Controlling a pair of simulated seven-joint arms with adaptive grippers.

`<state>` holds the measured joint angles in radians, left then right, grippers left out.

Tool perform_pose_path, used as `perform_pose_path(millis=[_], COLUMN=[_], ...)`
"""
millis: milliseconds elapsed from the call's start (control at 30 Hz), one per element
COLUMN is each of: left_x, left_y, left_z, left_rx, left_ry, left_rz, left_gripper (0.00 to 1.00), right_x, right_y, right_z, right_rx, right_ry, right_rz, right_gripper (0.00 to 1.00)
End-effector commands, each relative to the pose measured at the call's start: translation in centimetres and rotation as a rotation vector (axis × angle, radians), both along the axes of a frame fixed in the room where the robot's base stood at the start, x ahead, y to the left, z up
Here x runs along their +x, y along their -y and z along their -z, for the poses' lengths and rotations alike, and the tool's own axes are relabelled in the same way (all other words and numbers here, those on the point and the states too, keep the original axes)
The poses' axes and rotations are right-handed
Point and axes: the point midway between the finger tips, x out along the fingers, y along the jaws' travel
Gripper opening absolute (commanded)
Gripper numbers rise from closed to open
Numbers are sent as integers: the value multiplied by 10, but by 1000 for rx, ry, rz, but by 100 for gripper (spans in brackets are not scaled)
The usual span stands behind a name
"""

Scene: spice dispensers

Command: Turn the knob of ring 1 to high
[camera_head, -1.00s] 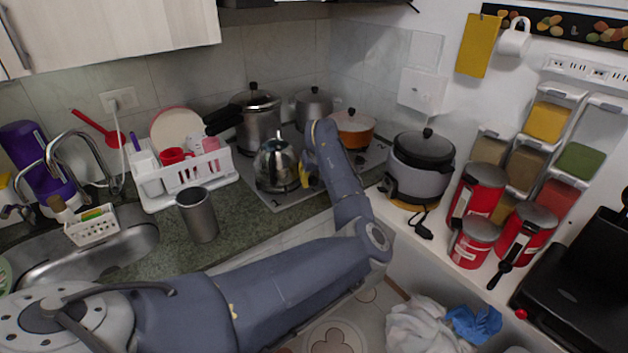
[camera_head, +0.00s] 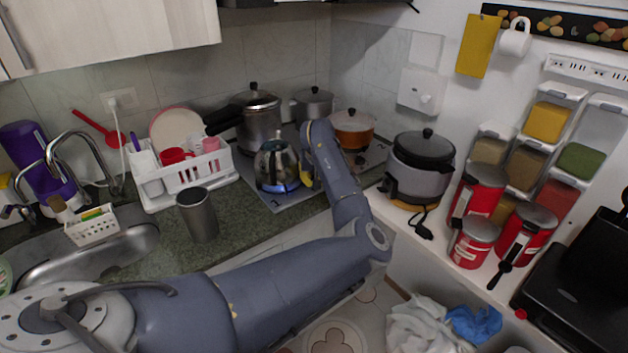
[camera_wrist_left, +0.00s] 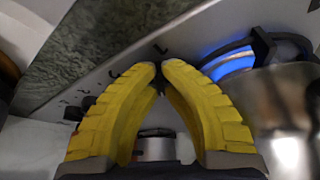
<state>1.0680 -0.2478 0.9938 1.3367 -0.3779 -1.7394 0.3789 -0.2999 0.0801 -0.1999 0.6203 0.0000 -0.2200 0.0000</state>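The cooktop (camera_head: 252,189) stands on the counter, and a kettle (camera_head: 277,165) sits on one of its rings. A blue glow (camera_head: 281,189) shows under the kettle; it also shows in the left wrist view (camera_wrist_left: 228,65). My left gripper (camera_head: 305,178) is at the cooktop's right side, beside the kettle. In the left wrist view its yellow fingertips (camera_wrist_left: 159,72) nearly meet around a small dark knob, mostly hidden between them, at the panel's printed marks. Another black knob (camera_wrist_left: 76,111) is to the left along the panel. The knob's pointer is hidden. My right gripper is out of view.
A pressure cooker (camera_head: 258,120), a grey pot (camera_head: 312,105) and an orange pan (camera_head: 352,128) stand at the back of the cooktop. A rice cooker (camera_head: 419,170) is to the right. A metal cup (camera_head: 198,216) and a dish rack (camera_head: 189,175) are to the left.

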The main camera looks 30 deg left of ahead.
Motion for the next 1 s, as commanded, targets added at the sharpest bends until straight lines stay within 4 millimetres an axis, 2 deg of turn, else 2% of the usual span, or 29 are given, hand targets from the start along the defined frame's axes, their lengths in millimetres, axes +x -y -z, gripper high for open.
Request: perform_pose_path(millis=[267, 300, 600, 1000], left_x=[0, 0, 0, 0], left_y=[0, 0, 0, 0], left_z=[1, 1, 0, 0], left_rx=[0, 0, 0, -1], left_ry=[0, 0, 0, -1], left_rz=[7, 7, 6, -24], left_gripper=[0, 9, 41, 41], right_x=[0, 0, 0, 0], right_y=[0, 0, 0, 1], right_z=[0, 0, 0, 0], right_rx=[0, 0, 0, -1], right_ry=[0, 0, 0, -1], right_rz=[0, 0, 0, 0], right_gripper=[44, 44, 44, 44])
